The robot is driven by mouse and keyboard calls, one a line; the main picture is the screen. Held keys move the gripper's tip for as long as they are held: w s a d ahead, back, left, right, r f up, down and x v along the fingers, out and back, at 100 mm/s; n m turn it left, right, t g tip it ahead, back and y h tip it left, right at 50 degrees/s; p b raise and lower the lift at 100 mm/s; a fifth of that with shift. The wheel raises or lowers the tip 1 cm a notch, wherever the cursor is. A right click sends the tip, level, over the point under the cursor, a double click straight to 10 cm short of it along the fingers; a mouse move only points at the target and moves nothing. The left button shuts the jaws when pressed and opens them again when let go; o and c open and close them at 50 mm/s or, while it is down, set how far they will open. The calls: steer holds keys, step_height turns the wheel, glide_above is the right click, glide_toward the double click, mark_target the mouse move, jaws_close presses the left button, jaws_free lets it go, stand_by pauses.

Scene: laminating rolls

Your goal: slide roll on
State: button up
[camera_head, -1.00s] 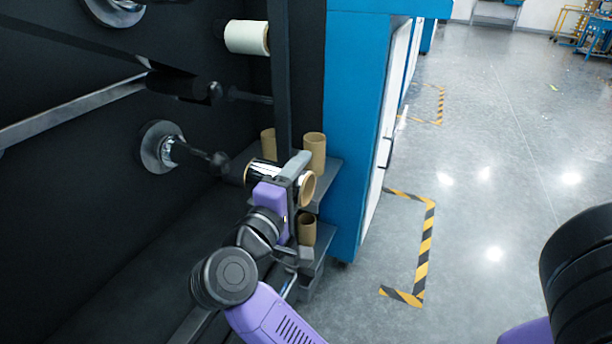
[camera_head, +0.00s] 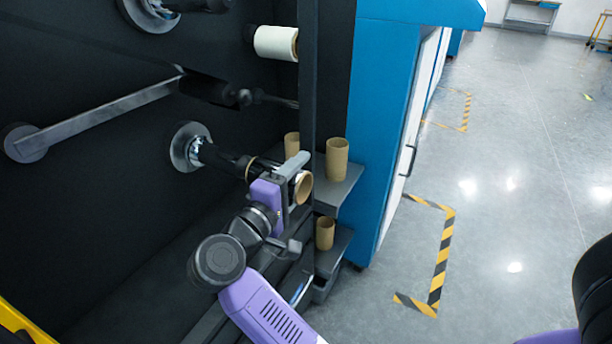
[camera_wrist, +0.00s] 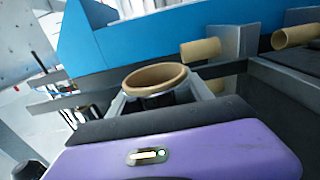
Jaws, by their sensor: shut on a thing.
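My gripper (camera_head: 284,184) is shut on a dark film roll with a brown cardboard core (camera_head: 303,188). The roll lies roughly sideways, its near core end facing right. In the wrist view the core's open rim (camera_wrist: 155,77) shows between the two grey fingers (camera_wrist: 158,98). The black spindle (camera_head: 222,158) sticks out from a round metal flange (camera_head: 188,147) on the dark machine wall. Its tip meets the roll's far end, where a thin brown rim shows. I cannot tell whether the tip is inside the core. My gripper hides much of the roll's body.
A dark upright post (camera_head: 307,90) stands just behind my gripper. A white roll (camera_head: 276,43) hangs above. A blue cabinet (camera_head: 371,130) is to the right, with open floor beyond.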

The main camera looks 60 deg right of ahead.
mark_target(225, 169)
steer(key=shift+w+p, duration=0.6)
steer(key=shift+w, duration=1.5)
steer(key=shift+w+a+f+b, duration=0.1)
steer(key=shift+w+f+b, duration=0.05)
steer(key=shift+w+b, duration=0.65)
steer(key=shift+w+a+b, duration=0.15)
steer(key=shift+w+b, duration=3.8)
steer(key=shift+b, duration=0.05)
steer(key=shift+w+b, duration=0.65)
steer(key=shift+w, duration=0.05)
steer(key=o, duration=1.5)
steer(key=shift+s+a+p, duration=0.1)
steer(key=shift+a+p, duration=0.5)
steer(key=shift+a, duration=3.3)
